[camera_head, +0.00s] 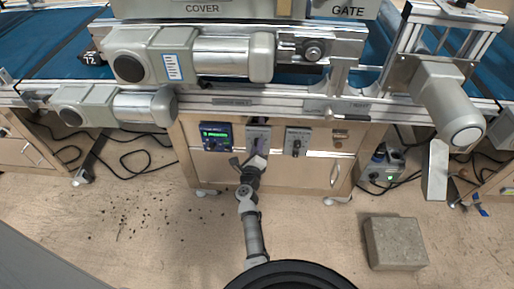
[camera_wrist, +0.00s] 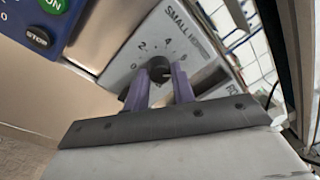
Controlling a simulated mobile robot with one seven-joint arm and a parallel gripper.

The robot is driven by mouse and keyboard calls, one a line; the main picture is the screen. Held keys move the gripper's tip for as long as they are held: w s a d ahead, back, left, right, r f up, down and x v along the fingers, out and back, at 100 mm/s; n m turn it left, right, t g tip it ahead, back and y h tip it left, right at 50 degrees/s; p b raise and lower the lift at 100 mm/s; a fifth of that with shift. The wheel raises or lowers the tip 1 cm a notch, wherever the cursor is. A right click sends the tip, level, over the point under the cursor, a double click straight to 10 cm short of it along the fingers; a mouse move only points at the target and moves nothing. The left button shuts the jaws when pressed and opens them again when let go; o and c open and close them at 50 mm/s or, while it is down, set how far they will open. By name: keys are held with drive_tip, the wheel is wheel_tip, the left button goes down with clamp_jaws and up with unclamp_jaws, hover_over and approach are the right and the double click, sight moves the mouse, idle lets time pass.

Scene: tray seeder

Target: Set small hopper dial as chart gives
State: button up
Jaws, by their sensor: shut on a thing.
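The small hopper dial is a dark round knob (camera_wrist: 158,68) on a light grey panel (camera_wrist: 125,62) in the wrist view. The panel is lettered "SMALL", with the rest cut off, and has numbers around the knob. The two purple fingers of my gripper (camera_wrist: 160,82) are shut on the knob, one on each side. The fingers hide part of the scale, and I cannot tell which number the knob points at. In the head view, my gripper (camera_head: 256,160) reaches up to the middle box (camera_head: 258,132) on the cabinet front. No chart is readable.
A blue control box (camera_head: 215,136) with a green display sits left of the dial box, and another grey dial box (camera_head: 297,141) sits right. Grey motors (camera_head: 230,58) overhang above. A concrete block (camera_head: 395,243) stands on the floor at right. Dark crumbs and cables lie at left.

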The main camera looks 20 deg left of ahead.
drive_tip(key=shift+r+m, duration=0.2)
drive_tip(key=shift+m, duration=0.8)
drive_tip(key=shift+w, duration=0.1)
drive_tip(key=o, duration=1)
drive_tip(key=shift+f, duration=0.1)
drive_tip(key=shift+s+f, duration=0.1)
drive_tip(key=shift+s, duration=0.1)
